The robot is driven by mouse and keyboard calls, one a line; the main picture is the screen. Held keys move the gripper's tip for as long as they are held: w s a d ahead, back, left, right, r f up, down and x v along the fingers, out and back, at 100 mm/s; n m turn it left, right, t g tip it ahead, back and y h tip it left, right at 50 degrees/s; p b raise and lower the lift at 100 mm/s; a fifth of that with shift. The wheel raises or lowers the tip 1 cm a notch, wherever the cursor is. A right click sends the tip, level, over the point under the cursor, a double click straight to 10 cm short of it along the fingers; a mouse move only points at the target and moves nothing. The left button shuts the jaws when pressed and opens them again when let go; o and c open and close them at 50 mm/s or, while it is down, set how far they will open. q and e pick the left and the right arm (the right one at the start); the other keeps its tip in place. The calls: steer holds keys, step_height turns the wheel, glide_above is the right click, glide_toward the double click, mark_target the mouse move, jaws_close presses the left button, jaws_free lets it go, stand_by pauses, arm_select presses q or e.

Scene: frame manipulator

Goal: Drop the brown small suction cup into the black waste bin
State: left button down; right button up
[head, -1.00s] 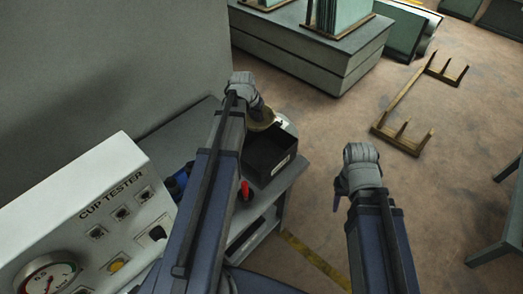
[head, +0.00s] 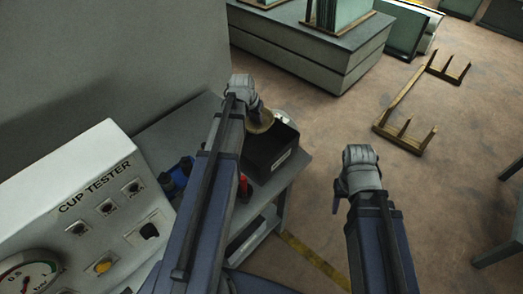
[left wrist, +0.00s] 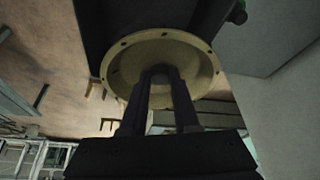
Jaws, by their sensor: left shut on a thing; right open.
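The brown suction cup (head: 262,124) is a tan, round, flanged piece. My left gripper (head: 255,110) is shut on it at the left rear edge of the black waste bin (head: 272,158). Both fingers show on the cup's middle in the left wrist view (left wrist: 160,98), with the tan flange (left wrist: 120,68) beyond them. The black bin stands on a grey bench, its pale label facing front right. I cannot tell whether the cup is over the opening or touches the rim. My right gripper (head: 341,192) is open and empty over the floor.
The grey bench (head: 293,166) holds a red-handled item (head: 243,186) and blue items (head: 180,172), partly behind my left arm. The white cup tester (head: 75,215) stands at left. A wooden rack (head: 400,105) lies on the floor at right.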

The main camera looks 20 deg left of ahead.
mark_target(254, 125)
arm_select(q)
step_height(254, 125, down, 6)
steer(key=b, duration=0.5)
steer(key=shift+r, duration=0.15)
steer(key=c, duration=0.6)
jaws_free()
steer(key=shift+r, duration=0.15)
steer(key=p+v, duration=0.7)
steer(key=shift+s+r, duration=0.25)
steer(key=shift+r, duration=0.1)
steer(key=shift+d+f, duration=0.1)
steer(key=shift+f, duration=0.05)
